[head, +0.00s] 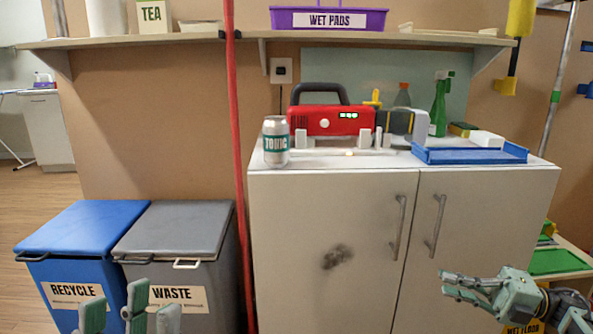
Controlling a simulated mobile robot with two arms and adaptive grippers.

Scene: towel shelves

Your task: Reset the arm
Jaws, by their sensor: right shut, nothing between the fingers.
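My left gripper (130,308) shows at the bottom left, in front of the bins. Its pale green fingers point up, and the rest of it is below the picture edge. I cannot tell whether its fingers are open or shut. My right gripper (462,284) is at the lower right, in front of the right cabinet door. Its fingers point left, and it is shut with nothing held. Its arm comes in from the right edge.
A white cabinet (325,215) holds a tonic can (276,142), a red machine (322,121), a green spray bottle (438,108) and a blue tray (470,156). Blue recycle (75,232) and grey waste (175,231) bins stand left. A red pole (237,150) rises beside the cabinet.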

